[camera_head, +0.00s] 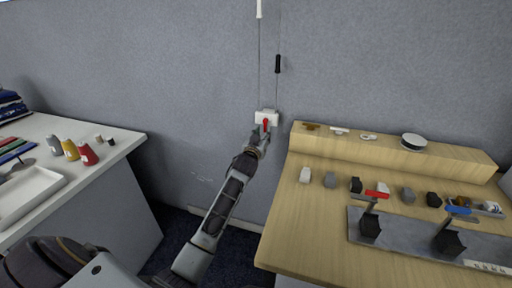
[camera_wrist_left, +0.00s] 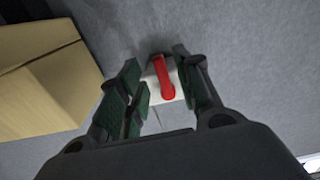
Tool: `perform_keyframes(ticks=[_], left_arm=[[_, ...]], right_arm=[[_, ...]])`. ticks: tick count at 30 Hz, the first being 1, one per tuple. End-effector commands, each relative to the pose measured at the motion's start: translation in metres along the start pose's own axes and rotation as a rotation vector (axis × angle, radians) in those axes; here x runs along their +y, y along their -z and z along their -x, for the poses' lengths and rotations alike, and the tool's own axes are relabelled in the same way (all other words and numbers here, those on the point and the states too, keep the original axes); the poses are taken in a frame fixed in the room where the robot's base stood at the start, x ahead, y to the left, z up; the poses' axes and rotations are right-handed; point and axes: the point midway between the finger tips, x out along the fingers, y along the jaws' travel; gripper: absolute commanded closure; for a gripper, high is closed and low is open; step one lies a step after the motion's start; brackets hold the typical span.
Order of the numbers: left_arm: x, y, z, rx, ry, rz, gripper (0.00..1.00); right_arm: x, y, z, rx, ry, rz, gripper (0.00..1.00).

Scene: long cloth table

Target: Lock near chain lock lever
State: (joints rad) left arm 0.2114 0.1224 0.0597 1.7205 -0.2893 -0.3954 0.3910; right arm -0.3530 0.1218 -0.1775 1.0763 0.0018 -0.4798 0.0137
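The chain lock is a white block (camera_head: 272,117) on the grey wall, with a red lever (camera_head: 266,124) on its front. It also shows in the left wrist view as a white block (camera_wrist_left: 152,92) with the red lever (camera_wrist_left: 164,78) between my fingers. My left gripper (camera_head: 262,135) is at the lock. In the left wrist view its dark green fingers (camera_wrist_left: 158,92) are apart, one on each side of the lever, with a gap visible on the left; contact on the right is unclear. My right gripper is not in view.
Two cords with a white handle (camera_head: 259,8) and a black handle (camera_head: 278,64) hang above the lock. A wooden bench (camera_head: 310,222) with switches and levers stands close on the right. A white table (camera_head: 112,152) with spools is at the left.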

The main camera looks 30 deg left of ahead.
Motion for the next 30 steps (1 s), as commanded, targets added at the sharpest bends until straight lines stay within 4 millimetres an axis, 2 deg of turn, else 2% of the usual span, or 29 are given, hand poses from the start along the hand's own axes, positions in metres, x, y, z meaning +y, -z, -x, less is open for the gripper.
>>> perform_keyframes(ticks=[30], left_arm=[[0.0,0.0,0.091,-0.001,0.0,0.001,0.66]], right_arm=[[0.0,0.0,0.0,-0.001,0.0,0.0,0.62]])
